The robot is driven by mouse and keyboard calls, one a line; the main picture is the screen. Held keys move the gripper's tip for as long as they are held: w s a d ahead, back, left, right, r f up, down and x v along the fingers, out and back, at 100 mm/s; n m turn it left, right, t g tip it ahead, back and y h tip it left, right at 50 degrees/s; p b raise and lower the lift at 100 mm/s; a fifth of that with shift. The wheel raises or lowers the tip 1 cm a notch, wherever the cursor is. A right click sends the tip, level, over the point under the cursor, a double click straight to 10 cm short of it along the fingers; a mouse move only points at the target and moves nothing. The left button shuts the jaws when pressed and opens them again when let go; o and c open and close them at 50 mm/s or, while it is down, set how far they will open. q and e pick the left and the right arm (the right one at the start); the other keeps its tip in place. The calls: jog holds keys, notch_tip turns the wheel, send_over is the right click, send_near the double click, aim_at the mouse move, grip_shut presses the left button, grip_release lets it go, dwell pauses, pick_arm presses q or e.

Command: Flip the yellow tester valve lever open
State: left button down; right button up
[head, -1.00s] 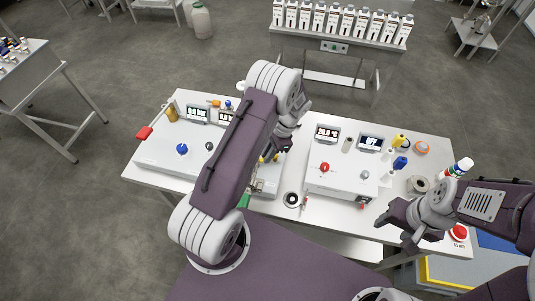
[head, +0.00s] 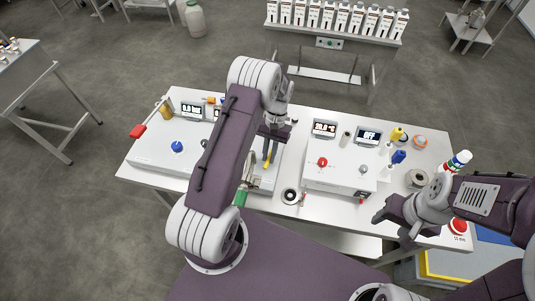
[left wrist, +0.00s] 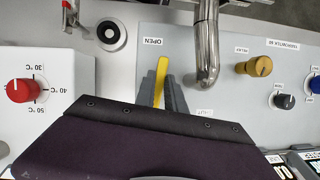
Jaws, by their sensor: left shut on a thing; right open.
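The yellow tester valve lever (left wrist: 161,80) sticks out between my left gripper's dark fingers (left wrist: 166,100) in the left wrist view, on a grey panel with an OPEN label (left wrist: 152,41) just beyond its free end. A second label, partly hidden, lies to the right of the fingers. In the head view my left gripper (head: 269,155) points down at the panel, with a bit of the yellow lever (head: 267,162) showing at its fingertips. It is shut on the lever. The lever's pivot is hidden behind the gripper. My right gripper (head: 392,224) is open and empty near the table's right front edge.
A bent metal pipe (left wrist: 206,45) rises close to the right of the lever. A brass knob (left wrist: 258,66) sits further right. A white box with a red knob (head: 323,162) stands to the right. A round black-ringed port (head: 290,196) lies between.

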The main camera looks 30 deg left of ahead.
pick_arm(q)
jog(key=shift+w+d+r+n+h, duration=0.2)
jog(key=shift+n+h, duration=0.1)
jog(key=shift+n, duration=0.5)
jog(key=c, duration=1.4)
grip_release()
jog(key=shift+s, duration=0.15)
jog(key=shift+d+f, duration=0.1)
